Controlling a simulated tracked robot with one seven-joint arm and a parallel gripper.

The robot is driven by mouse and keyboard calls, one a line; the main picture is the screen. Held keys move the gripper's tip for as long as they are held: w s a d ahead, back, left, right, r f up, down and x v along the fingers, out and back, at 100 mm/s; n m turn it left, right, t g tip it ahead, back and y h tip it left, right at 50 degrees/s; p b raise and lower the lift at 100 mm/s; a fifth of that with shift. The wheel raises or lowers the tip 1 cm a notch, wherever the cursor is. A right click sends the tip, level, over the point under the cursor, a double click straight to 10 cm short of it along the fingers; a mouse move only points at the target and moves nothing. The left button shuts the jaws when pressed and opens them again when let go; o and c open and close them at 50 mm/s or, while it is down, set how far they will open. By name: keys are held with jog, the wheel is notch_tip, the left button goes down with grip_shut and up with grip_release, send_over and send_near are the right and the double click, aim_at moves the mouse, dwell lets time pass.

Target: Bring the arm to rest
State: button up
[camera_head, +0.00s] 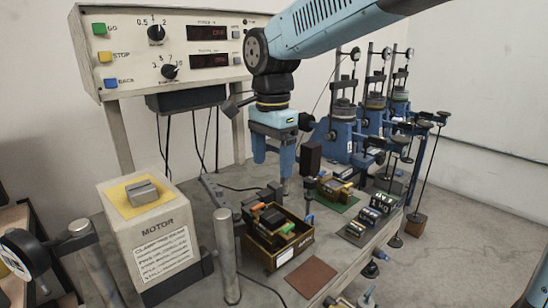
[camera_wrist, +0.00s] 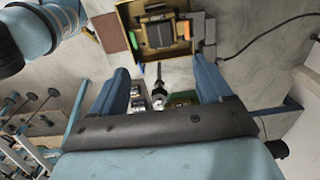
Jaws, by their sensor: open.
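My arm (camera_head: 345,24) reaches in from the top right in the head view. It bends down at a dark joint. My gripper (camera_head: 272,170) points down above the bench, behind the brown tray, with its two blue fingers apart. In the wrist view my gripper (camera_wrist: 163,88) is open, with a wide gap between the fingers and nothing held. The brown tray (camera_wrist: 128,22) shows beyond the fingertips there. A small upright post with a dark tip (camera_wrist: 159,72) shows between the fingers, apart from them.
A motor box (camera_head: 155,235) stands at the front left and a control panel (camera_head: 100,55) at the back. The brown tray (camera_head: 268,258) holds small parts. Blue lever frames (camera_head: 340,138) with weights stand at right. A brown plate (camera_head: 311,277) lies at the bench front. A cable (camera_wrist: 265,40) crosses the wrist view.

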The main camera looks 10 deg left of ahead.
jog(key=s+d+n+t, duration=0.2)
jog(key=s+d, duration=0.1)
jog(key=d, duration=0.7)
jog(key=s+d+n+t, duration=0.1)
jog(key=s+d+n, duration=0.2)
jog(key=d, duration=0.7)
jog(key=s+d+n+t, duration=0.2)
jog(key=s+d+n, duration=0.1)
jog(key=d, duration=0.8)
jog(key=shift+s+f+t, duration=0.3)
jog(key=shift+s+f, duration=0.1)
jog(key=shift+s, duration=0.5)
